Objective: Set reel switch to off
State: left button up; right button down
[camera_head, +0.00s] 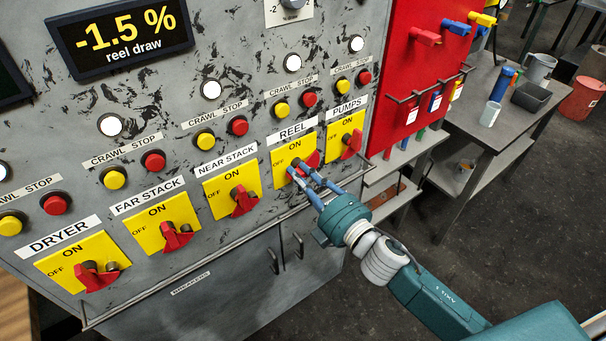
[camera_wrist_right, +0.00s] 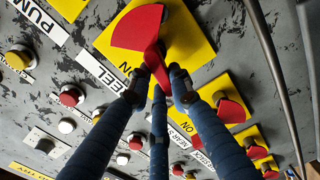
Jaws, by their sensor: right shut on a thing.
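The reel switch (camera_head: 311,160) is a red handle on a yellow plate (camera_head: 283,158) marked ON and OFF, under the REEL label on the grey cabinet. My right gripper (camera_head: 298,170) is at this handle, its blue fingers covering part of it. In the right wrist view the fingers (camera_wrist_right: 160,88) are closed around the narrow part of the red handle (camera_wrist_right: 138,28), whose broad end fans out beyond them. The fingers hide part of the plate, so the exact setting is hard to read. My left gripper is not in view.
The pumps switch (camera_head: 351,144) is close on the right and the near stack switch (camera_head: 243,203) on the left. Crawl and stop buttons sit above. A horizontal rail (camera_head: 235,249) runs below the switches. A red tool board (camera_head: 400,75) and a workbench (camera_head: 480,118) stand to the right.

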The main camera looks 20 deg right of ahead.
jog(key=shift+s+a+f+n, duration=0.15)
jog(key=shift+f+n, duration=0.4)
jog(key=shift+n, duration=0.55)
jog(key=c, duration=1.6)
grip_release()
jog(key=shift+o, duration=0.2)
jog(key=shift+r, duration=0.1)
jog(key=v, duration=1.2)
